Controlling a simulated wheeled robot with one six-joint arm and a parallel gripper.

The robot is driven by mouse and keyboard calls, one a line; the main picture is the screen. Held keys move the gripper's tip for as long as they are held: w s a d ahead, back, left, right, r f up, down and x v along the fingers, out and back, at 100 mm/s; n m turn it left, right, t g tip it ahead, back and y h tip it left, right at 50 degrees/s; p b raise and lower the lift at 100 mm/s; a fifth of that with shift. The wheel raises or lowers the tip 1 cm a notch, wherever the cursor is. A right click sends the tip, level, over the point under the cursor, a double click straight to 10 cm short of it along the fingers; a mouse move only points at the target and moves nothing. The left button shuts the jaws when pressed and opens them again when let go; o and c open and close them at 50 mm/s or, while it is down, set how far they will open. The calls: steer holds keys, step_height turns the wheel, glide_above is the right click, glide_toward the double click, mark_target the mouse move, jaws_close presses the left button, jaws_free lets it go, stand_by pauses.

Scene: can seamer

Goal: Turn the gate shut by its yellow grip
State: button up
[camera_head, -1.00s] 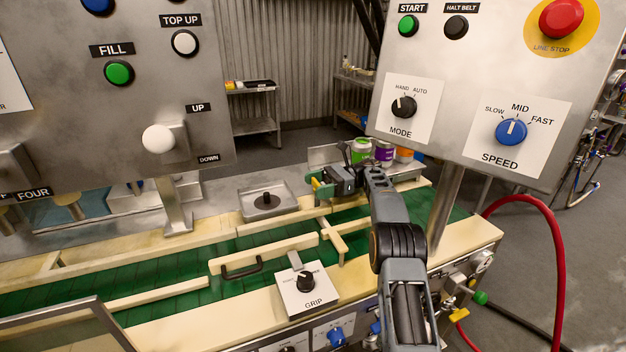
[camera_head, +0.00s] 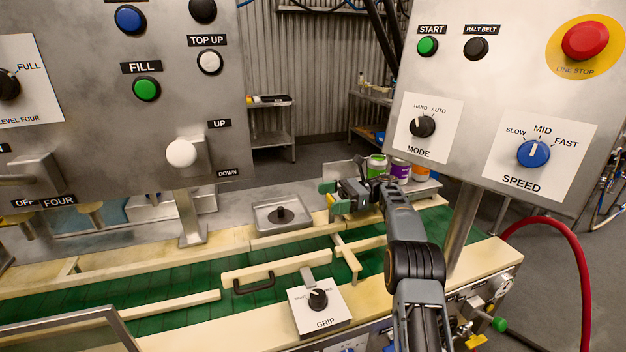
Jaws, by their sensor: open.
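My gripper (camera_head: 333,197) is open at the far side of the green belt, its green fingertips pointing left. A small yellow patch (camera_head: 330,199) shows between the fingertips. It looks like the yellow grip, but it is too small and too covered to be sure, and I cannot tell whether the fingers touch it. A cream bar (camera_head: 346,258) lies across the belt nearer to me and may be part of the gate. The gate's pivot and exact angle are not clear.
Cans (camera_head: 399,169) stand just behind my gripper. A GRIP dial box (camera_head: 320,312) and a black-handled cream rail (camera_head: 262,272) are in front.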

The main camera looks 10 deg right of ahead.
steer(key=w+d+r+m+t+h+p, duration=0.15)
steer(key=r+m+t+h, duration=0.35)
steer(key=r+m+t, duration=0.75)
steer(key=w+d+r+m+t+h, duration=0.15)
steer(key=r+m+t+h, duration=0.35)
steer(key=m+t, duration=0.9)
steer(key=s+d+f+m+g+h, duration=0.3)
steer(key=s+f+m+g+h, duration=0.75)
steer(key=m, duration=0.85)
steer(key=s+a+f+m+g+y, duration=0.1)
steer(key=s+f+m+g, duration=0.3)
steer(key=s, duration=0.9)
steer(key=s+a+f+m+g+y, duration=0.2)
steer(key=s+f+m+g, duration=0.3)
steer(key=s+f, duration=0.4)
steer(key=s+m, duration=0.1)
steer(key=s, duration=0.2)
steer(key=shift+s+a+f+m, duration=0.15)
steer(key=shift+s+f+m, duration=0.05)
steer(key=shift+s+m, duration=0.2)
